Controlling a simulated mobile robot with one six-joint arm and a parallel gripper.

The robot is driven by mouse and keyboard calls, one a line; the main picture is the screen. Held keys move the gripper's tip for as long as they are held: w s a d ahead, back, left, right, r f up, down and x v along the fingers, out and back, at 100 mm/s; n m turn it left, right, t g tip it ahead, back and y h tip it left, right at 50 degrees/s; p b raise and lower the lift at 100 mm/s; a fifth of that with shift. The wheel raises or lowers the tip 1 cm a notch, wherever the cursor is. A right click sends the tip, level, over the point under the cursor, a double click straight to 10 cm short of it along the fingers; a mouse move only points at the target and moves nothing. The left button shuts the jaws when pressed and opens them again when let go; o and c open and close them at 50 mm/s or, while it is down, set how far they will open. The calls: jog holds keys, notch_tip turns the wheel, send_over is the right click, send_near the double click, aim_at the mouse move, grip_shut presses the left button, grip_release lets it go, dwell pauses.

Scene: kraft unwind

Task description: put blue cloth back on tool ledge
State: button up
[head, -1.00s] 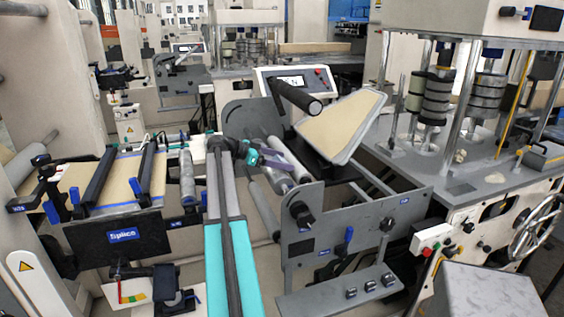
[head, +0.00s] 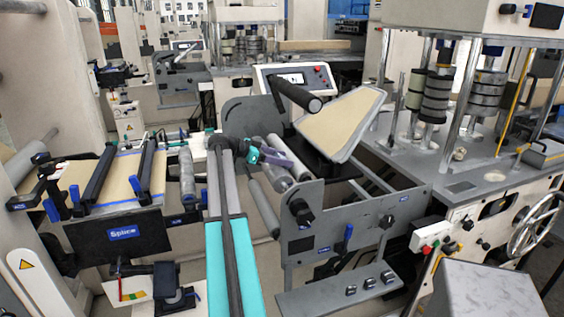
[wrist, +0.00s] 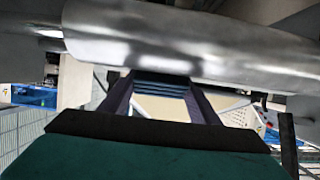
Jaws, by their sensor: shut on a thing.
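My gripper (head: 284,160), with purple fingers on a teal wrist, reaches right over the rollers in the middle of the head view. In the wrist view its two dark fingers (wrist: 160,92) are shut on a small folded blue stack, which looks like the blue cloth (wrist: 160,86). The cloth cannot be made out in the head view. A grey ledge (head: 310,302) with several small dark items stands at the front; I cannot tell if it is the tool ledge.
A shiny metal roller (wrist: 170,40) spans the wrist view close beyond the fingers. A grey side plate (head: 345,215) with black knobs stands right of my gripper. A tilted tan panel (head: 340,122) is behind it. The splice table (head: 118,185) is at left.

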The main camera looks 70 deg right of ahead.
aim_at(281, 156)
jog(key=shift+r, duration=0.2)
jog(key=shift+r+b, duration=0.8)
jog(key=shift+r, duration=0.65)
jog(key=s+a+r+b, duration=0.1)
jog(key=s+a+b, duration=0.2)
jog(key=s+a, duration=0.7)
jog(key=shift+a+r, duration=0.35)
jog(key=shift+a, duration=0.85)
